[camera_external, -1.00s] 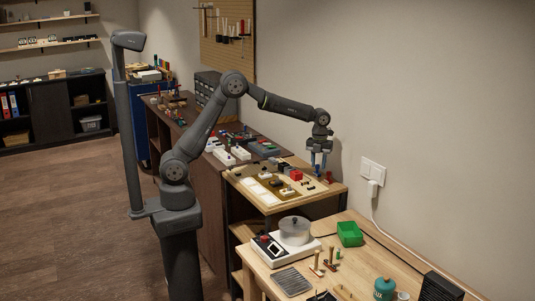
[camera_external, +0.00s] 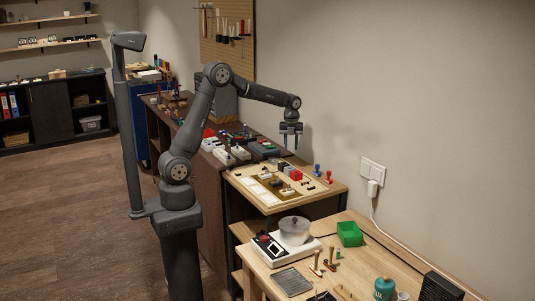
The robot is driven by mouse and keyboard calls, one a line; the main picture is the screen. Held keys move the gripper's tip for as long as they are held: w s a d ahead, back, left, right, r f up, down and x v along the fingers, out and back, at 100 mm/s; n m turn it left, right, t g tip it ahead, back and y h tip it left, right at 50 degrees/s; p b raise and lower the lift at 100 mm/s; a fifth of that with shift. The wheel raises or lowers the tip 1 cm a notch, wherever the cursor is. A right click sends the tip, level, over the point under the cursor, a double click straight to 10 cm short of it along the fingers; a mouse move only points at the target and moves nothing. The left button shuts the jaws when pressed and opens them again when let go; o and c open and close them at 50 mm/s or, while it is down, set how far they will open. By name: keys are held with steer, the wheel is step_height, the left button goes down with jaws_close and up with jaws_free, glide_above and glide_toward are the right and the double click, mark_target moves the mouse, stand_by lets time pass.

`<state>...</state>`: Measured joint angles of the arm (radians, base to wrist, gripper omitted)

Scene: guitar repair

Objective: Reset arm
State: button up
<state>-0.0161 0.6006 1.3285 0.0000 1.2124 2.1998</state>
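My gripper (camera_external: 290,143) hangs pointing down above the back edge of the light wooden board (camera_external: 243,181), near the dark workbench. Its two blue-grey fingers look apart, with a gap and nothing visible between them. My arm bends up from its column and over toward the wall. A blue piece (camera_external: 317,170) and a red piece (camera_external: 328,176) stand at the right side of the board, apart from my gripper.
A wall outlet (camera_external: 372,173) is at right.

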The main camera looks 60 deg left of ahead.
steer(key=s+a+r+n, duration=0.1)
steer(key=s+a, duration=0.4)
steer(key=a, duration=0.7)
steer(key=shift+s+a+r+n, duration=0.2)
steer(key=shift+s+a+n, duration=0.15)
steer(key=shift+n, duration=0.55)
steer(key=shift+o, duration=0.3)
